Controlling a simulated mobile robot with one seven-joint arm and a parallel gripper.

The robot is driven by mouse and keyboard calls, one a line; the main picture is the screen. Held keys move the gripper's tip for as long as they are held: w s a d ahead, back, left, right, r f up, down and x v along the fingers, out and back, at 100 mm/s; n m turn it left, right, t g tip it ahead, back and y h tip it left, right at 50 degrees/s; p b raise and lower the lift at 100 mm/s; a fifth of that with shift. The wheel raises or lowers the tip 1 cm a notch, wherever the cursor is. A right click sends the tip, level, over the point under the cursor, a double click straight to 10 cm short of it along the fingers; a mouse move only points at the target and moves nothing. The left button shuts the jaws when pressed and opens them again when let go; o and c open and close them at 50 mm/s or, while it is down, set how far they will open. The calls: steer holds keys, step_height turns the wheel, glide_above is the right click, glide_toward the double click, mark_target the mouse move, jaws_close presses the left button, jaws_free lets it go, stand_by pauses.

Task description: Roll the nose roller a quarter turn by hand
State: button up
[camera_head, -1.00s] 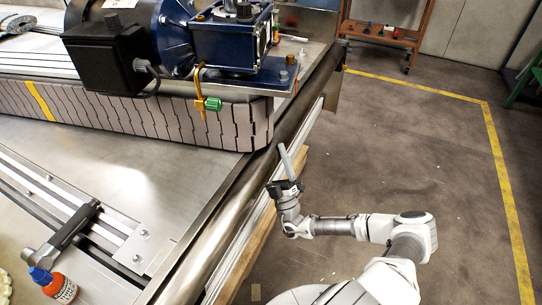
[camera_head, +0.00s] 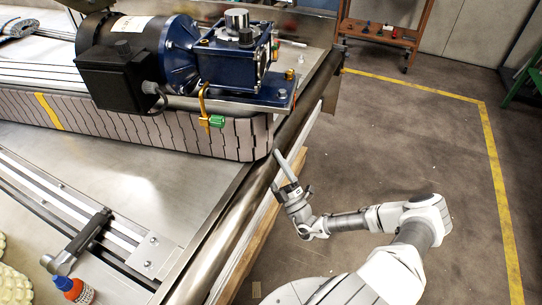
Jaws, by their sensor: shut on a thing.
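A long shiny steel cylinder (camera_head: 238,218), which looks like the nose roller, runs along the right edge of the metal frame. My gripper (camera_head: 291,188) is just right of it, shut on a slim grey rod (camera_head: 284,167). The rod tilts up and left, and its upper end overlaps the roller's edge in the picture. I cannot tell whether the rod touches the roller. The jaws are small here, and their inner faces are hidden.
A blue and black motor unit (camera_head: 170,55) stands above the slatted belt (camera_head: 150,130), whose rounded end comes near the roller.

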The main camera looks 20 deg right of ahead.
steer(key=shift+r+n+g+p, duration=0.1)
steer(key=shift+n+g+p, duration=0.3)
steer(key=shift+g, duration=0.1)
steer(key=o, duration=1)
